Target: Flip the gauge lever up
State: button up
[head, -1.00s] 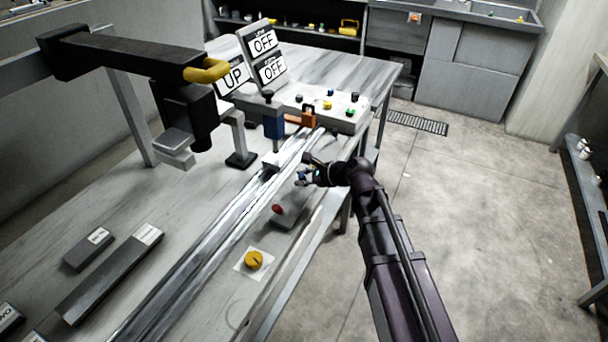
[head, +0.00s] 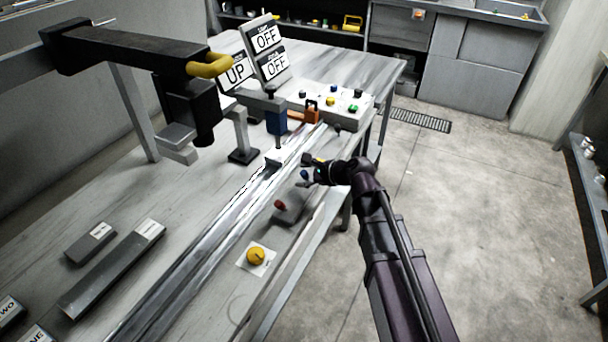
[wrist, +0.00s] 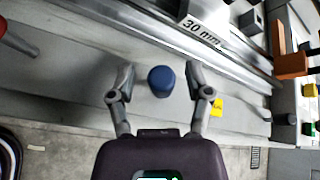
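A round blue knob (wrist: 161,81) shows between my gripper's fingers in the wrist view, beside the metal rail. It also shows in the head view (head: 304,174) at the table's right edge. My gripper (wrist: 160,74) is open, with one finger on each side of the knob and visible gaps to both. In the head view my gripper (head: 310,168) reaches in from the right over the edge. The knob's shaft and base are hidden from above, so I cannot tell its tilt. No part is labelled as the gauge lever; a "30 mm" label (wrist: 201,31) lies beyond the knob.
A red-knobbed lever (head: 280,204) and a yellow dial (head: 256,256) stand nearer along the same edge. Beyond are an orange part (head: 311,113), a blue clamp-like part (head: 277,121) and a button box (head: 345,108).

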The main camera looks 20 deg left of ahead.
jog(key=shift+w+r, duration=0.1)
jog(key=shift+w, duration=0.1)
dwell(0.4)
jog(key=shift+w+r+m+g+p, duration=0.15)
jog(key=shift+w+m+g+p, duration=0.15)
jog(key=shift+w+m+g, duration=0.3)
jog(key=shift+w+r+m+g, duration=0.1)
jog(key=shift+w+m+g, duration=0.65)
jog(key=shift+m+g, duration=0.3)
jog(key=shift+w+d+f+m+g+y+b, duration=0.15)
jog(key=shift+w+m+g+y+b, duration=0.25)
jog(key=shift+w+m+g+b, duration=0.5)
jog(key=shift+w+f+m+g+y+b, duration=0.3)
jog(key=shift+w+m+g+b, duration=0.15)
jog(key=shift+m+g+b, duration=0.5)
jog(key=shift+d+r, duration=0.25)
jog(key=shift+r, duration=0.05)
jog(key=p+v, duration=0.5)
jog(key=v, duration=0.9)
jog(key=s+d+f+n+t+h+p, duration=0.1)
jog(key=s+d+n+t+h+p, duration=0.1)
jog(key=d+n, duration=0.4)
jog(key=s+d+f+n+t+h+p, duration=0.1)
jog(key=s+d+n+h+p, duration=0.4)
jog(key=d, duration=0.7)
jog(key=shift+s+d+f+n+t+h+p, duration=0.35)
jog(key=shift+s+f+n+h, duration=0.3)
jog(key=shift+s, duration=0.65)
